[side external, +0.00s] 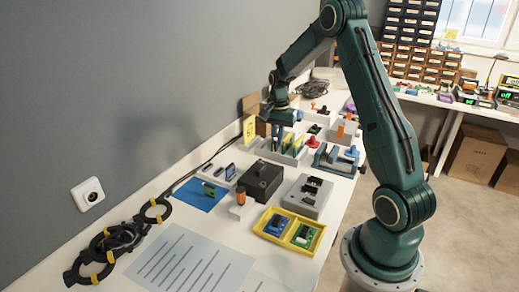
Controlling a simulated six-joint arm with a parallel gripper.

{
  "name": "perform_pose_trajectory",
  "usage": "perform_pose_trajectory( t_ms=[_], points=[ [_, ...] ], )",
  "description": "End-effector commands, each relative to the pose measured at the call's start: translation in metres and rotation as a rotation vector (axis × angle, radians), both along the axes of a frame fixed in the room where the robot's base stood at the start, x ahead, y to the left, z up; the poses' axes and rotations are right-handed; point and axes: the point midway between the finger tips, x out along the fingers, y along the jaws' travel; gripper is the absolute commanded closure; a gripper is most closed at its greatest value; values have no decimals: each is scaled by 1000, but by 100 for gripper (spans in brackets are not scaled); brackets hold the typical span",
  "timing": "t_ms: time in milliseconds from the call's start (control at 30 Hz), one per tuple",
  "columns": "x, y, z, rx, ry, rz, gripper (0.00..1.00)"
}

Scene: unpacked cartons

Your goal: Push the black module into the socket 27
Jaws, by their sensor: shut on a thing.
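My gripper (279,131) points down over the far part of the white bench, above a pale rack (286,156) holding upright green and yellow boards (297,143). It is shut on a small dark thing that seems to be the black module; the fingers and the distance hide most of it. I cannot tell whether it touches the rack. The number 27 cannot be read anywhere, so I cannot tell which slot is socket 27.
A yellow sign (249,130) stands just left of my gripper, by the wall. A blue vise (337,159) is to the right. Nearer are a black box (261,181), a grey block (307,196), a yellow tray (287,232) and a blue mat (192,202).

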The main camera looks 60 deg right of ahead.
Motion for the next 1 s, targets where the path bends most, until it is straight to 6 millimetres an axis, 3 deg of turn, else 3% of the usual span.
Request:
perform_pose_trajectory(
  t_ms=[1000],
  points=[
    [-104, 18, -23, -1, 1, -1229, 100]
  ],
)
